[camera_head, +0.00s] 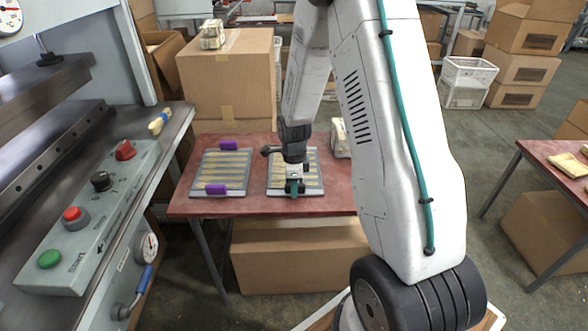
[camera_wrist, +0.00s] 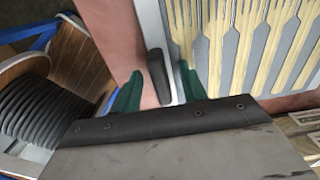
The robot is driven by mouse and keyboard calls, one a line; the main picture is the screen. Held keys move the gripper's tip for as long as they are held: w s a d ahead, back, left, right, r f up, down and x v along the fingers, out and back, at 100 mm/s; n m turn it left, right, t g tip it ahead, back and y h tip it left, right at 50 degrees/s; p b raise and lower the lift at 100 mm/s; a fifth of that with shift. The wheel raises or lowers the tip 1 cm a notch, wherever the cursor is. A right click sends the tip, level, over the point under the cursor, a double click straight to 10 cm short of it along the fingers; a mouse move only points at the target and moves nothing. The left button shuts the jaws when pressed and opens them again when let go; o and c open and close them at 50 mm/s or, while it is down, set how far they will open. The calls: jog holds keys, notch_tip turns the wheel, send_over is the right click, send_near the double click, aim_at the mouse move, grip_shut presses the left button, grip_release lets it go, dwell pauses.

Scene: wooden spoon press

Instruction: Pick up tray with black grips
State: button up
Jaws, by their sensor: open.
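The tray with black grips (camera_head: 313,183) lies on the red table, partly hidden behind my arm and gripper. It holds pale wooden utensils in rows. My gripper (camera_head: 294,188) is over its near edge. In the wrist view the tray (camera_wrist: 180,90) shows at the upper right with fork-shaped wooden pieces on it. One black grip (camera_wrist: 156,70) stands between the two teal fingers of my gripper (camera_wrist: 162,75). The jaws are open, with a gap showing on the left side of the grip. The far grip is hidden in the head view.
A similar tray with purple grips (camera_head: 222,190) lies to the left on the same red table (camera_head: 258,205). A press with a button panel (camera_head: 90,215) stands at the left. A large cardboard box (camera_head: 225,85) stands behind the table. A utensil bundle (camera_head: 339,137) is at the right.

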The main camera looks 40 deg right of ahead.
jog(key=shift+c, duration=0.3)
grip_shut()
jog(key=shift+r, duration=0.1)
